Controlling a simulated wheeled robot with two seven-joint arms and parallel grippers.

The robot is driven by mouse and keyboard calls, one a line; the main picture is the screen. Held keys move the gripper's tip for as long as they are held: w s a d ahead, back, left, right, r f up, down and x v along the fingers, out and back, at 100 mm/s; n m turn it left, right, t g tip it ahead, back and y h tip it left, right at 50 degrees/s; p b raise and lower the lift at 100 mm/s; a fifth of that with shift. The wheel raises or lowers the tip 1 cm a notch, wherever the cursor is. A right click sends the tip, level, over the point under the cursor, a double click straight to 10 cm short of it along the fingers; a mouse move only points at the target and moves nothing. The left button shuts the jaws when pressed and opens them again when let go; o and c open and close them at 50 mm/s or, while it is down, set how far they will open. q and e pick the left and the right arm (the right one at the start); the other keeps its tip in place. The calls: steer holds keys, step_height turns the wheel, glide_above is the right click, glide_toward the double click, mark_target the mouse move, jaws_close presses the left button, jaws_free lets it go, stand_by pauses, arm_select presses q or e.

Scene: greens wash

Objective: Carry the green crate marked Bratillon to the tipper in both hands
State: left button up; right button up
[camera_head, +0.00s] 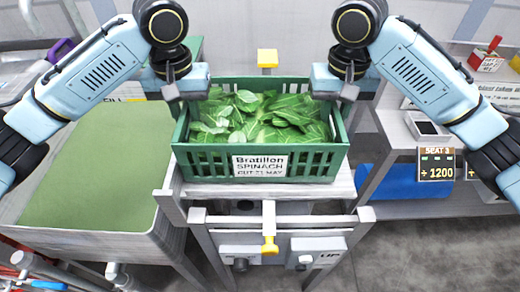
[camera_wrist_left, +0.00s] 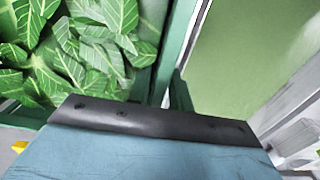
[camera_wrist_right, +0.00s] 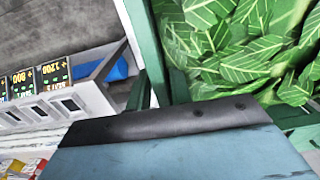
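The green crate (camera_head: 318,160) has a white label reading Bratillon SPINACH and is full of green leaves. It sits level, apparently on the pale top of a metal stand (camera_head: 362,215) at the picture's middle. My left gripper (camera_head: 182,88) is at the rim of the crate's left side wall, and my right gripper (camera_head: 335,88) is at the rim of its right side wall. The crate's rim also runs under the gripper bodies in the left wrist view (camera_wrist_left: 163,60) and the right wrist view (camera_wrist_right: 150,50). The fingertips are hidden, so their grip does not show.
A wide basin with a green surface (camera_head: 95,165) is close on the left. Floor shows at lower right.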

arm_select(q)
steer(key=shift+o, duration=1)
arm_select(e)
steer(key=shift+o, duration=1)
steer(key=shift+a, duration=0.1)
arm_select(q)
step_height(320, 180, up, 12)
arm_select(e)
steer(key=shift+r, duration=0.15)
step_height(320, 180, up, 12)
steer(key=shift+f, duration=0.1)
arm_select(q)
steer(key=shift+r, duration=0.1)
